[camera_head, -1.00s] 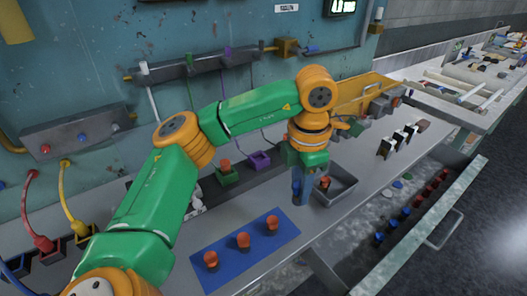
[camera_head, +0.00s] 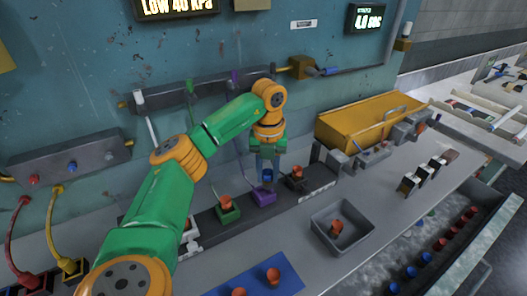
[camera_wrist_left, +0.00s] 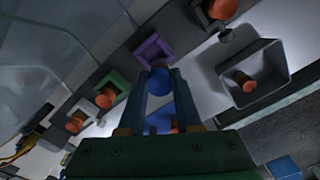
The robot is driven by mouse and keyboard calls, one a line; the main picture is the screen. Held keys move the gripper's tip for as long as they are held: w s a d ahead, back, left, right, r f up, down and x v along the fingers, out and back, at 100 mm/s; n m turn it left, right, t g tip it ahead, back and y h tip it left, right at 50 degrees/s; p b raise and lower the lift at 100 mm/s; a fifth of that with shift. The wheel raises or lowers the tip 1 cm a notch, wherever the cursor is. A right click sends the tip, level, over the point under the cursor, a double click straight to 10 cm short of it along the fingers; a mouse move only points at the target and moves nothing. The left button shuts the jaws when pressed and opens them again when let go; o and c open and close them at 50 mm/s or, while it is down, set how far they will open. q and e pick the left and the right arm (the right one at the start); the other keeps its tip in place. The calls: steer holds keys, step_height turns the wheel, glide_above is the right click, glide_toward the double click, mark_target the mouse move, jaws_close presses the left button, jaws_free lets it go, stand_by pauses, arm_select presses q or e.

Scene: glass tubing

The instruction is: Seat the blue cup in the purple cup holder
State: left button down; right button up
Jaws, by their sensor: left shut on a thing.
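My left gripper (camera_head: 267,181) is shut on the blue cup (camera_head: 267,175), fingers pointing down. The blue cup also shows between the fingertips in the left wrist view (camera_wrist_left: 158,82). The purple cup holder (camera_head: 263,197) is on the bench's holder row, just below the cup in the head view. In the left wrist view the purple holder (camera_wrist_left: 153,48) looks empty, and the cup appears just beside its near edge. I cannot tell whether cup and holder touch. My right gripper is not in view.
A green holder (camera_head: 229,214) with an orange cup stands left of the purple one. A dark holder with an orange cup (camera_head: 297,172) stands right. A grey tray (camera_head: 318,222) holding an orange cup is nearer. A blue mat (camera_head: 290,274) with orange cups lies in front.

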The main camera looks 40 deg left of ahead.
mark_target(264, 184)
arm_select(q)
steer(key=f+p, duration=0.1)
steer(key=f, duration=0.1)
steer(key=a+f, duration=0.1)
steer(key=shift+a+f+p, duration=0.15)
steer(key=shift+f+p, duration=0.2)
steer(key=shift+f, duration=0.5)
steer(key=c, duration=0.6)
jaws_free()
steer(key=shift+f, duration=0.1)
